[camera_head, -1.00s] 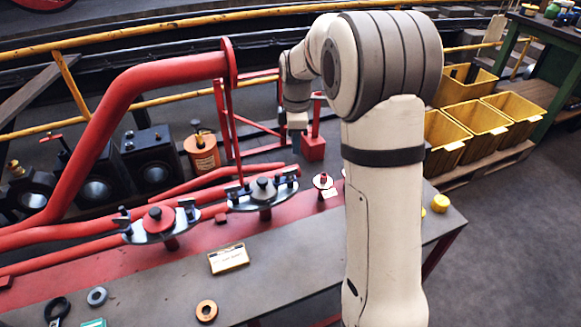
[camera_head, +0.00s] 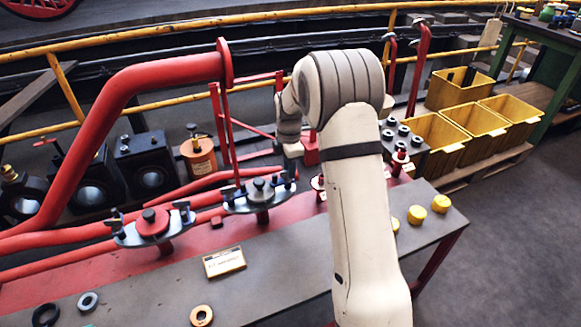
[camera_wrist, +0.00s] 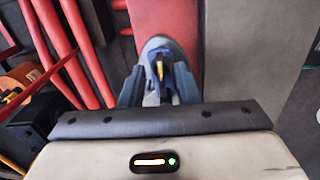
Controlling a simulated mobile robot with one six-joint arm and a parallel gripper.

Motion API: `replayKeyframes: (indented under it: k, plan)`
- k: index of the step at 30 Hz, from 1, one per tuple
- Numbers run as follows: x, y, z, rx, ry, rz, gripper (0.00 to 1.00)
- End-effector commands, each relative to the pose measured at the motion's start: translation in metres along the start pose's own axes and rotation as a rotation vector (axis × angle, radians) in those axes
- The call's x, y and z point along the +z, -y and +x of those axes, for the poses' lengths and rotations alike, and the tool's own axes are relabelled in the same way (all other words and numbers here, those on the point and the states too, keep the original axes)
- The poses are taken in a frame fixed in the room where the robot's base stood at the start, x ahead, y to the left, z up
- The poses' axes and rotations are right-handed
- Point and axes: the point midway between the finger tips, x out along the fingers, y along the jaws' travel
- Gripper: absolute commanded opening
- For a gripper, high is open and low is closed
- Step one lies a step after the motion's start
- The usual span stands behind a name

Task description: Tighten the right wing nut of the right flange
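The right flange (camera_head: 240,206) is a grey oval plate on the red pipework, with a dark knob at its middle. Its right wing nut (camera_head: 289,177) stands at the right end, just below my wrist. The head view does not show my fingers clearly. In the wrist view my gripper (camera_wrist: 159,78) has its two dark fingers apart, pointing at a grey-blue rounded end, which looks like the flange's end. A small yellow-and-dark piece (camera_wrist: 159,68), perhaps the wing nut, lies between the fingertips. I cannot tell whether they touch it.
The left flange (camera_head: 128,232) sits further left. Yellow crates (camera_head: 440,140) stand at the right.

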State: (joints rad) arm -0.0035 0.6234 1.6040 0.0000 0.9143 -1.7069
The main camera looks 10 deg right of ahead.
Motion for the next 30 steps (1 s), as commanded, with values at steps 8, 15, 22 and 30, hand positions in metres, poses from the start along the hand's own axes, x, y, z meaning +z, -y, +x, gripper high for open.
replayKeyframes:
  k: [8, 15, 22, 30]
  plan:
    - [0.0001, 0.0001, 0.0005, 0.0, 0.0, 0.001, 0.26]
    - [0.0001, 0.0001, 0.0003, 0.0, 0.0, 0.001, 0.06]
    - [0.0002, -0.0001, 0.0001, 0.001, 0.0, 0.001, 0.0]
    - [0.0016, -0.0002, -0.0005, 0.003, 0.001, 0.021, 0.0]
